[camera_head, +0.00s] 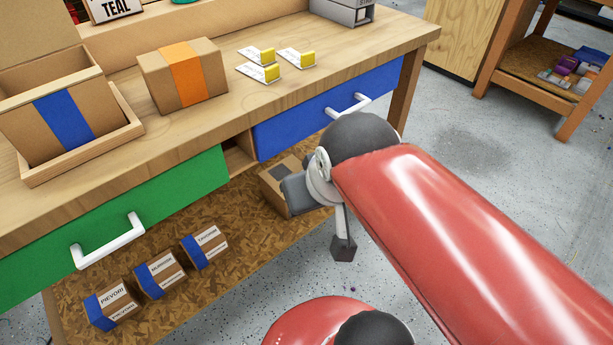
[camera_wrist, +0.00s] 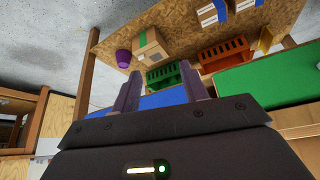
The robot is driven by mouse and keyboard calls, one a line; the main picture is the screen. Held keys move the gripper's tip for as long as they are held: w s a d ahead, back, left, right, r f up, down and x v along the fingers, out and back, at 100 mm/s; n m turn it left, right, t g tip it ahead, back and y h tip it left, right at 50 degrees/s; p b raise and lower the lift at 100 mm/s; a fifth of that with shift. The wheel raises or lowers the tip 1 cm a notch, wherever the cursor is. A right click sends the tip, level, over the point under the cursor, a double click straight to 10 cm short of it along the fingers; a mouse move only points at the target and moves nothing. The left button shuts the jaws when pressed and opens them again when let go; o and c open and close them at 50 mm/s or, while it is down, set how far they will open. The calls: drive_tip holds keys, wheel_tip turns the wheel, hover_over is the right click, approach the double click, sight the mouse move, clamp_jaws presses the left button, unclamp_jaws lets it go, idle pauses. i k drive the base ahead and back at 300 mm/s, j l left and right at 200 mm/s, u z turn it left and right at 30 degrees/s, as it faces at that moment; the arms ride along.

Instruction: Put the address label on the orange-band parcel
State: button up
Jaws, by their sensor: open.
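The orange-band parcel (camera_head: 201,79) is a brown box with a wide orange strip, upright on the workbench top. Three white labels with yellow tabs lie to its right: one at the back left (camera_head: 254,56), one at the right (camera_head: 296,57) and one in front (camera_head: 259,72). Their print is too small to read. My gripper (camera_head: 343,247) is in front of the bench, below its top and apart from the parcel and labels. In the wrist view my gripper (camera_wrist: 160,80) is open, with nothing between its fingers; neither parcel nor labels show there.
A blue-band box stands in a wooden tray (camera_head: 85,158) at left. The green drawer (camera_head: 130,200) and blue drawer (camera_head: 325,110) have white handles. Several blue-band boxes (camera_head: 157,272) sit on the lower shelf. The wrist view shows a green-band box (camera_wrist: 150,48) and a purple cup (camera_wrist: 123,58).

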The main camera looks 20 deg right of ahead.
sight(178, 52)
drive_tip(key=l+u, duration=0.15)
drive_tip(key=l, duration=0.45)
drive_tip(key=l+u, duration=0.1)
drive_tip(key=l, duration=0.45)
drive_tip(key=k+l+u, duration=0.15)
drive_tip(key=l, duration=0.45)
drive_tip(key=l+u, duration=0.15)
drive_tip(key=l, duration=0.45)
drive_tip(key=k+l+u, duration=0.1)
drive_tip(key=l, duration=0.45)
